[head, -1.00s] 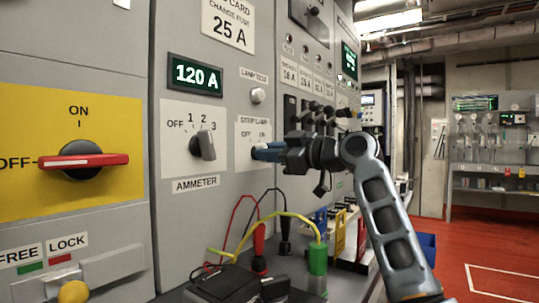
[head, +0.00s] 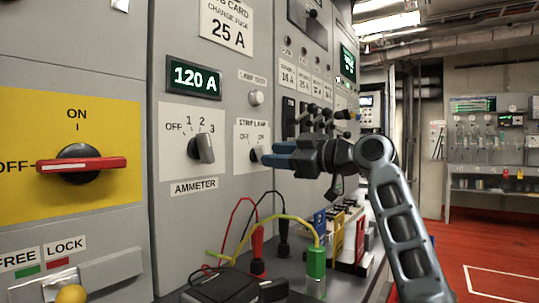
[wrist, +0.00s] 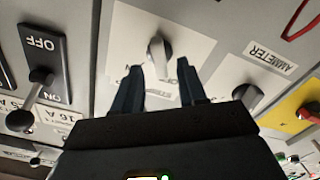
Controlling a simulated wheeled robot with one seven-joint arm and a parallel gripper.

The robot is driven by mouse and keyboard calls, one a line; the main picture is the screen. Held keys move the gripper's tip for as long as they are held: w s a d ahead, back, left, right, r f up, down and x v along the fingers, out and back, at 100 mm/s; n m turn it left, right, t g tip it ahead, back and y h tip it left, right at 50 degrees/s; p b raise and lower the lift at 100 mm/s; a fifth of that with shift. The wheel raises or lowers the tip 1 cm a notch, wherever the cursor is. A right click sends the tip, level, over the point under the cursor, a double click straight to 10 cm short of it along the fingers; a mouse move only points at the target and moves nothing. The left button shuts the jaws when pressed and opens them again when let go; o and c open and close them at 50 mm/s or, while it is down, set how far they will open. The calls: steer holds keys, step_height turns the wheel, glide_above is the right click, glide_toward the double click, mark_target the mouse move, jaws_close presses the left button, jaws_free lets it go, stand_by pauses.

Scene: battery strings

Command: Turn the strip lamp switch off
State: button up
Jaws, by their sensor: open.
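The strip lamp switch (head: 256,154) is a small grey knob on a white plate under a STRIP LAMP label, with OFF at upper left and ON at upper right. In the wrist view the knob (wrist: 160,50) shows beyond and between my fingertips. Which mark it points to I cannot tell clearly. My gripper (head: 270,154) is open with dark blue fingers, just right of the knob in the head view. In the wrist view its fingers (wrist: 159,68) are apart with nothing between them, and they partly cover the plate's lettering.
The ammeter selector (head: 202,148) is left of the switch, the lamp test button (head: 257,97) above. Breaker levers (head: 322,115) stand behind my gripper. Red, black and green leads (head: 316,262) rise from the bench below. A red-handled rotary switch (head: 82,164) is far left.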

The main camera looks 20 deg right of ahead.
steer(key=v, duration=0.5)
steer(key=shift+r, duration=0.1)
stand_by(0.3)
